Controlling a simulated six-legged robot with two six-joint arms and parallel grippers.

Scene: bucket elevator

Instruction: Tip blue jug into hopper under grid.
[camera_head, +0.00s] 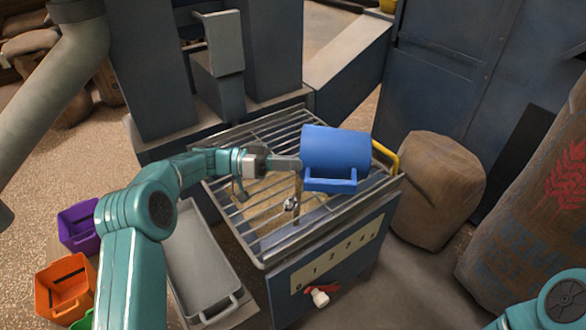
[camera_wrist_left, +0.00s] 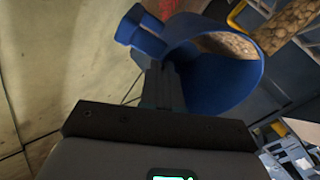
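The blue jug (camera_head: 338,147) is held over the metal grid (camera_head: 222,205) and lies on its side, with its loop handle low toward me. My left gripper (camera_head: 297,163) is shut on it from the left. In the left wrist view the fingers (camera_wrist_left: 166,88) meet the blue jug (camera_wrist_left: 213,88) near its handle. There its mouth shows brown grain-like material, with more beyond the rim; I cannot tell whether it is flowing. The hopper (camera_head: 330,262) is a blue-grey box under the grid, with brown material visible between bars. My right gripper is out of view.
A yellow handle (camera_head: 386,157) stands at the grid's right edge. A grey tray (camera_head: 203,262), a purple bin (camera_head: 78,228) and an orange bin (camera_head: 66,288) are at left. Brown sacks (camera_head: 432,185) stand close on the right. Blue-grey machinery (camera_head: 265,45) rises behind the grid.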

